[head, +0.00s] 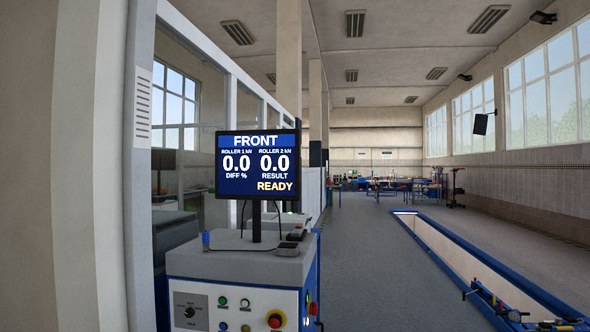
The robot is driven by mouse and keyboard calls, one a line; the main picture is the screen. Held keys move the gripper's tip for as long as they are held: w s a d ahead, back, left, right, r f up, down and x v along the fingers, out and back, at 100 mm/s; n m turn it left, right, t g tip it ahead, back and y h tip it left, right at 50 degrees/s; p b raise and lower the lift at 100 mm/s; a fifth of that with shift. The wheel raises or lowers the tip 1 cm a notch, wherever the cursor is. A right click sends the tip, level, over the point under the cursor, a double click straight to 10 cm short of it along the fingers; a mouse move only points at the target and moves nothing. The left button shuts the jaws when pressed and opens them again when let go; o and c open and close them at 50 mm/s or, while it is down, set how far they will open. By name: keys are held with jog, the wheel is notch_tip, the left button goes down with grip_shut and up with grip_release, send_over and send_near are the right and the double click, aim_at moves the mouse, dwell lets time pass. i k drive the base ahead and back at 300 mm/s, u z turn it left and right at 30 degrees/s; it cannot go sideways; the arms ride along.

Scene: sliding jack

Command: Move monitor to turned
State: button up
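The monitor (257,164) stands upright on a dark post (256,222) on top of a grey and blue control cabinet (240,264). Its blue screen faces me nearly straight on and reads FRONT, 0.0, 0.0 and READY. Dark cables hang below it and run onto the cabinet top. My gripper is not in view, and nothing touches the monitor.
The cabinet front has a red emergency button (275,320) and a rotary switch (190,312). A pillar and glass partition (185,110) stand close on the left. A long blue-edged pit (470,260) runs along the right. The grey floor (370,270) between is clear.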

aim_at(252, 165)
jog(key=z, duration=0.45)
jog(key=i, duration=0.9)
jog(key=z, duration=0.55)
jog(key=i, duration=1.65)
jog(key=u, duration=0.5)
